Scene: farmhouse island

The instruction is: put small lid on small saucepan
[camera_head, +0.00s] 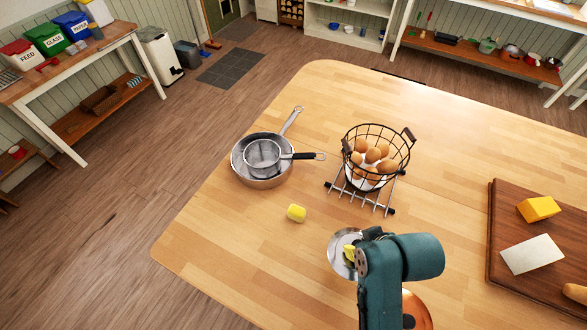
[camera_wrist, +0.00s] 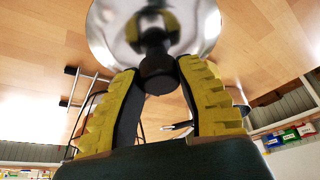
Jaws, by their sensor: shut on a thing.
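The small lid (camera_head: 338,264) is a shiny steel disc with a dark knob. In the wrist view the lid (camera_wrist: 108,28) fills the top middle, and its black knob sits between my yellow-padded fingers. My gripper (camera_wrist: 158,78) is shut on that knob; in the head view my gripper (camera_head: 350,252) is partly hidden behind my arm. A steel saucepan (camera_head: 268,183) stands at the island's left side, its long handle pointing to the back right.
A wire basket of eggs (camera_head: 372,163) stands on a metal trivet (camera_head: 388,211) right of the saucepan. A copper item (camera_head: 416,312) is partly hidden by my arm. A cutting board (camera_head: 500,225) with cheese lies right.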

